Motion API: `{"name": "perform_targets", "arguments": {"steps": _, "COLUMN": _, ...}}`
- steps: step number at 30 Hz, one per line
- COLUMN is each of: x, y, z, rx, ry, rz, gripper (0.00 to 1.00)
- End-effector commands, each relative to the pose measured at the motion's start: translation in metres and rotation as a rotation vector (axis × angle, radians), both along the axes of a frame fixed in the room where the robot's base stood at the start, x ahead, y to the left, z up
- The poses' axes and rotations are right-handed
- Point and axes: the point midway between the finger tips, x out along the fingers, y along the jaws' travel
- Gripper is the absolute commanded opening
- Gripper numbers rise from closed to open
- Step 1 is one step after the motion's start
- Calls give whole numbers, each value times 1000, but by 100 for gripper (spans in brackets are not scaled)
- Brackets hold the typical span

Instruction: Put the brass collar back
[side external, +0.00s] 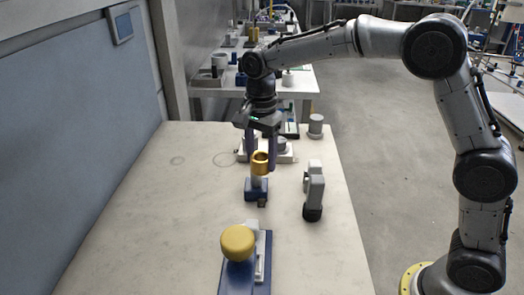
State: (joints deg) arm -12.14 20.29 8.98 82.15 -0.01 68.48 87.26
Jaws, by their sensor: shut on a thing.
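The brass collar (261,164) is a gold ring with its open top showing, upright between the fingers of my gripper (264,160). My gripper points down and is shut on the collar. Directly below the collar in the picture is a short grey post (259,181) on a small blue block (256,194). The collar's lower edge meets the top of the post in this view. I cannot tell whether it sits around the post or hangs just above it.
A blue and white fixture with a yellow knob (237,243) stands at the near edge. A white base (283,156) with grey parts and a grey cylinder (316,126) are behind. The table's left side is clear.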

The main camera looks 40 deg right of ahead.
Motion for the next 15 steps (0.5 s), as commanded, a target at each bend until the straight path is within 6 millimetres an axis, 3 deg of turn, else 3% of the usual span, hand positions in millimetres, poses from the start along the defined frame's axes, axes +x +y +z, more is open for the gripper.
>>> {"name": "perform_targets", "arguments": {"steps": 8, "x": -87, "y": 28, "z": -23, "rx": -5, "ry": 16, "rz": 99, "gripper": 0}}
{"name": "perform_targets", "arguments": {"steps": 15, "x": -179, "y": 41, "z": -37, "rx": -8, "ry": 22, "rz": 228, "gripper": 0}}
